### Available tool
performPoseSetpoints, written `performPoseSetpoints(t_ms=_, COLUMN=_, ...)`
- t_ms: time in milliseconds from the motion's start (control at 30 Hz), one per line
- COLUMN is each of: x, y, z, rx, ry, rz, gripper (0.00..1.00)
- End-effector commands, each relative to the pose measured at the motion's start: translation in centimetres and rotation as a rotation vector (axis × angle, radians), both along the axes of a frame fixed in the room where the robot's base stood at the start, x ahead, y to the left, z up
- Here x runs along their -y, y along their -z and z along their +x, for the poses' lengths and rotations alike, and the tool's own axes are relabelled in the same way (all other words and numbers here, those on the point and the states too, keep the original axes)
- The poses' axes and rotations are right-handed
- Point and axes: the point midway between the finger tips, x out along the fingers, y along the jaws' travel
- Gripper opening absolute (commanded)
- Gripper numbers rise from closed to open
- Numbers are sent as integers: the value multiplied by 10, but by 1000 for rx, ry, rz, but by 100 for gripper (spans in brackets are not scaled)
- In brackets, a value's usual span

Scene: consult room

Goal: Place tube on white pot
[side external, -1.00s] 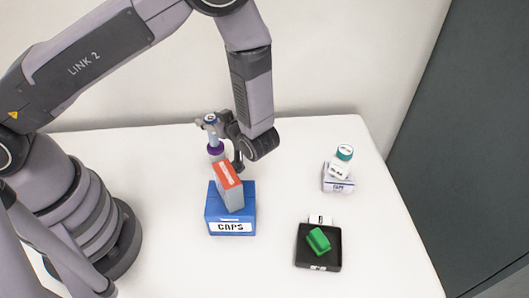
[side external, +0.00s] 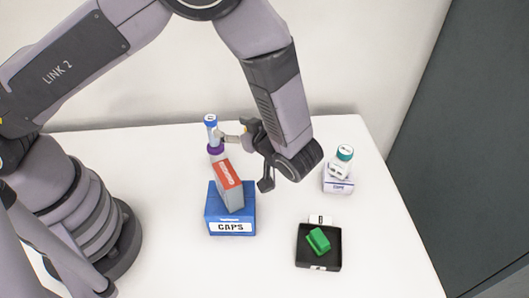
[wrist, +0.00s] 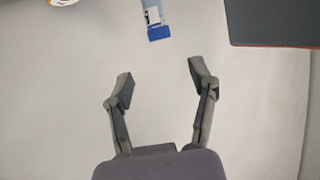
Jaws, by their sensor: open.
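The tube (side external: 211,133) has a blue cap and a pale body. In the wrist view the tube's blue-capped end (wrist: 159,31) is beyond the fingertips, with the rest cut off by the top edge. My gripper (side external: 243,160) is open and empty, to the right of the tube; its spread fingers also show in the wrist view (wrist: 160,76).
A black tray (side external: 319,261) holds a green block (side external: 318,241). A teal-capped bottle (side external: 341,162) stands on a white box (side external: 338,184) at right. The front right tabletop is clear.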

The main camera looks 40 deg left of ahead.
Motion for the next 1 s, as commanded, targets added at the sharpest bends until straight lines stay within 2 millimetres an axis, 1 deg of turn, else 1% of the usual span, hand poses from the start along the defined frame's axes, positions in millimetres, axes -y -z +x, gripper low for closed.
performPoseSetpoints(t_ms=33, x=6, y=-2, z=-1, rx=2, ry=2, rz=0, gripper=58)
performPoseSetpoints(t_ms=100, x=11, y=-4, z=-1, rx=2, ry=2, rz=-4, gripper=58)
performPoseSetpoints(t_ms=167, x=13, y=-8, z=3, rx=12, ry=15, rz=-24, gripper=58)
performPoseSetpoints(t_ms=267, x=13, y=-24, z=30, rx=67, ry=88, rz=-131, gripper=58)
performPoseSetpoints(t_ms=367, x=13, y=-59, z=77, rx=168, ry=251, rz=-325, gripper=58)
performPoseSetpoints(t_ms=400, x=14, y=-80, z=96, rx=212, ry=338, rz=-410, gripper=58)
performPoseSetpoints(t_ms=433, x=14, y=-98, z=108, rx=242, ry=409, rz=-472, gripper=58)
performPoseSetpoints(t_ms=467, x=15, y=-116, z=118, rx=268, ry=484, rz=-529, gripper=58)
performPoseSetpoints(t_ms=500, x=16, y=-142, z=127, rx=295, ry=587, rz=-596, gripper=58)
performPoseSetpoints(t_ms=567, x=17, y=-180, z=131, rx=318, ry=743, rz=-677, gripper=58)
performPoseSetpoints(t_ms=600, x=17, y=-204, z=127, rx=319, ry=846, rz=-717, gripper=58)
performPoseSetpoints(t_ms=667, x=14, y=-237, z=112, rx=299, ry=998, rz=-756, gripper=58)
performPoseSetpoints(t_ms=700, x=11, y=-255, z=97, rx=272, ry=1093, rz=-767, gripper=58)
performPoseSetpoints(t_ms=767, x=4, y=-275, z=67, rx=204, ry=1222, rz=-767, gripper=58)
performPoseSetpoints(t_ms=800, x=-3, y=-284, z=44, rx=143, ry=1295, rz=-754, gripper=58)
performPoseSetpoints(t_ms=867, x=-17, y=-290, z=5, rx=34, ry=1380, rz=-721, gripper=58)
performPoseSetpoints(t_ms=900, x=-28, y=-289, z=-21, rx=-49, ry=1416, rz=-692, gripper=58)
performPoseSetpoints(t_ms=967, x=-46, y=-283, z=-60, rx=-176, ry=1442, rz=-648, gripper=58)
performPoseSetpoints(t_ms=1000, x=-59, y=-277, z=-83, rx=-259, ry=1440, rz=-617, gripper=58)
